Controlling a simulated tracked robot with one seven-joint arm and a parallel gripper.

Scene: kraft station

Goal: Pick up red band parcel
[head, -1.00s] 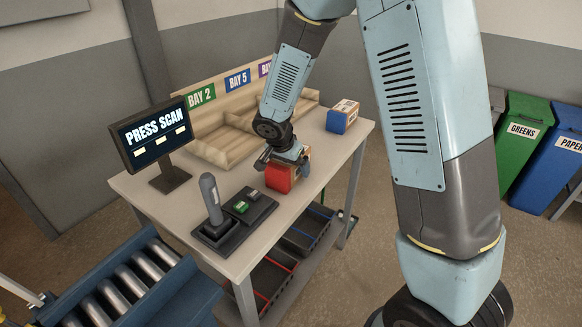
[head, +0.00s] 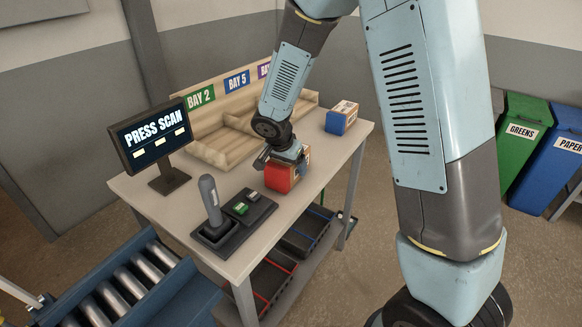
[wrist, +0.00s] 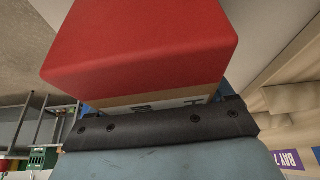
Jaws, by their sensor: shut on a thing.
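The red band parcel (head: 279,178) is a small box with a red end and a cardboard-coloured rest, at the middle right of the table. My gripper (head: 285,158) is over it and shut on it, with fingers at its sides. In the wrist view the parcel's red end (wrist: 145,45) fills the upper middle, and a strip of cardboard with dark print shows below it. The gripper's dark edge (wrist: 160,125) lies against that strip. I cannot tell whether the parcel's underside touches the table.
A blue-banded parcel (head: 341,118) stands at the table's back right. A wooden bay rack (head: 225,150) runs along the back. A "PRESS SCAN" screen (head: 152,137), a handheld scanner (head: 211,205) and a button box (head: 246,208) stand left. A roller conveyor (head: 125,285) is at lower left.

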